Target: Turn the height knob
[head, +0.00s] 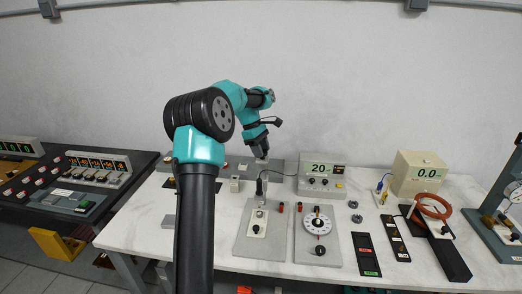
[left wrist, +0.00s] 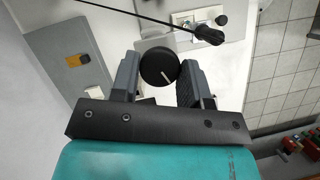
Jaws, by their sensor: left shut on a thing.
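My left gripper (head: 262,158) reaches over the back of the white table in the head view. In the left wrist view its two fingers (left wrist: 160,75) are shut on a round black knob (left wrist: 158,66) with a white pointer line. The line slants on the knob's face. The fingers touch the knob on opposite sides. In the head view the knob cannot be made out at the fingertips. No label shows, so I cannot read whether it is the height knob. My right gripper is not in view.
A meter (head: 319,178) reading 20 stands right of the gripper. A dial panel (head: 318,250) and a grey plate with a small device (head: 257,222) lie in front. A cream box (head: 417,172) reads 0.0.

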